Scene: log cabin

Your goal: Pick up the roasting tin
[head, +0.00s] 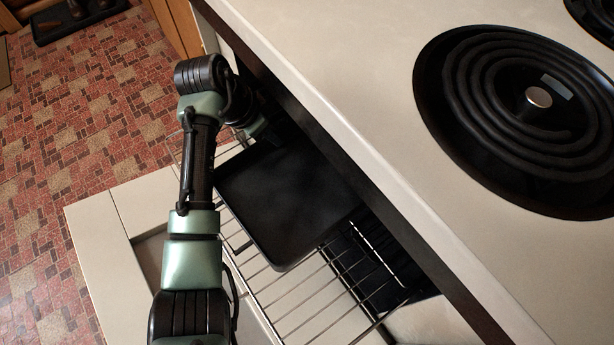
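The roasting tin (285,205) is a black, shallow, rectangular pan. It lies on the wire oven rack (287,294), partly under the front edge of the stove top. My arm reaches in from the bottom of the head view, and its wrist is at the tin's far left corner. My gripper is hidden behind the wrist and the stove's edge, so its fingers do not show. I cannot tell whether it touches the tin.
The oven door (112,240) is open below the rack. The cream stove top (350,80) with a black coil burner (530,110) overhangs the oven on the right. Red patterned floor (80,130) lies open on the left. A dark tray (75,18) sits at the top left.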

